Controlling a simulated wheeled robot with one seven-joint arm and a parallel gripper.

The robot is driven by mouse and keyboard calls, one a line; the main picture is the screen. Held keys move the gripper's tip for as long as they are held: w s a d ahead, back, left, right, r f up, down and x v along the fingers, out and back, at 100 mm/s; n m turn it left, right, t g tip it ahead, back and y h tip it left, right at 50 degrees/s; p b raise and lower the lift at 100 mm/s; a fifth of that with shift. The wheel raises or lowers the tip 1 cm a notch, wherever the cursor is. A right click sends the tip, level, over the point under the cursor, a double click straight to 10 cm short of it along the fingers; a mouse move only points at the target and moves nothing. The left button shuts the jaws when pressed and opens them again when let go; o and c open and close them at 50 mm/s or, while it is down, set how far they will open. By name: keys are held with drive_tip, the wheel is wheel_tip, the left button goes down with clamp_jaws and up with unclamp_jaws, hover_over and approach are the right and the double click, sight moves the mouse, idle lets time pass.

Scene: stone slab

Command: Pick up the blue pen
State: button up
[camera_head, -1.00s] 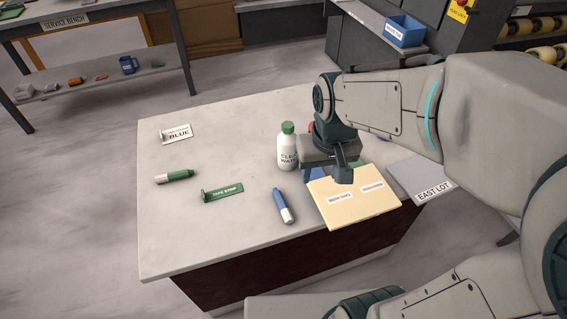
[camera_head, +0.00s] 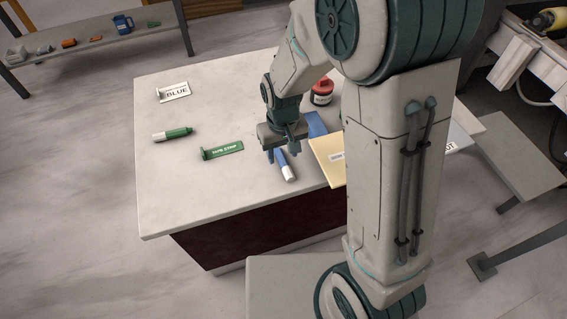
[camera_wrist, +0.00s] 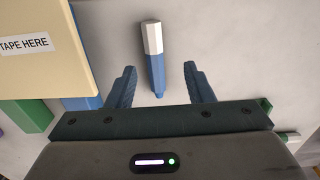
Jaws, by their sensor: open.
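The blue pen (camera_head: 285,167) with a white end lies on the pale stone slab (camera_head: 215,190), close to the slab's front edge. My gripper (camera_head: 284,152) is right over its blue end, fingers pointing down. In the wrist view the pen (camera_wrist: 153,55) lies between and ahead of the two open fingers (camera_wrist: 158,80), with its white end pointing away and its blue end toward the palm. There is space on both sides and neither finger appears to touch it. The exact height of the fingers above the slab is hard to tell.
A cream folder (camera_head: 327,160) lies just right of the pen, with a blue object (camera_head: 315,124) behind it. A red-and-black jar (camera_head: 321,92) stands behind. The slab's front left is clear.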

sight(284, 163)
drive_tip(key=shift+w+d+f, duration=0.1)
drive_tip(key=shift+w+f, duration=0.05)
drive_tip(key=shift+f, duration=0.8)
drive_tip(key=shift+w+d+f, duration=0.1)
drive_tip(key=shift+w+f, duration=0.1)
drive_tip(key=shift+f, duration=0.8)
drive_tip(key=shift+w+d+f, duration=0.1)
drive_tip(key=shift+w+f, duration=0.05)
drive_tip(key=shift+f, duration=0.8)
drive_tip(key=c, duration=1)
